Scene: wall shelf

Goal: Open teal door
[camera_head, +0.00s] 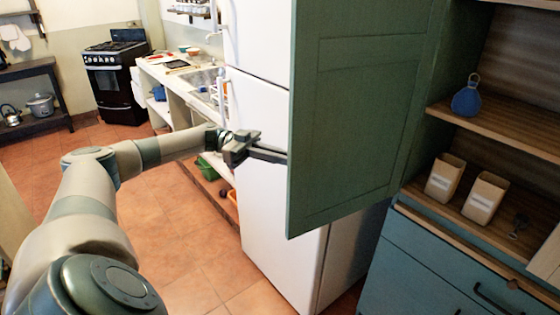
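The teal door (352,125) is a dark green panel standing swung out from the shelf cabinet, with the open shelves showing to its right. My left gripper (272,153) is at the door's left edge, with its dark fingers pointing right. The fingertips meet or pass behind that edge in the picture. I cannot tell whether they touch the door or how far apart they are. No door handle shows on the visible face. My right gripper is not in view.
Blue-teal drawers (425,265) are below. A white fridge (275,215) stands behind the door. The tiled floor (180,250) at left is clear.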

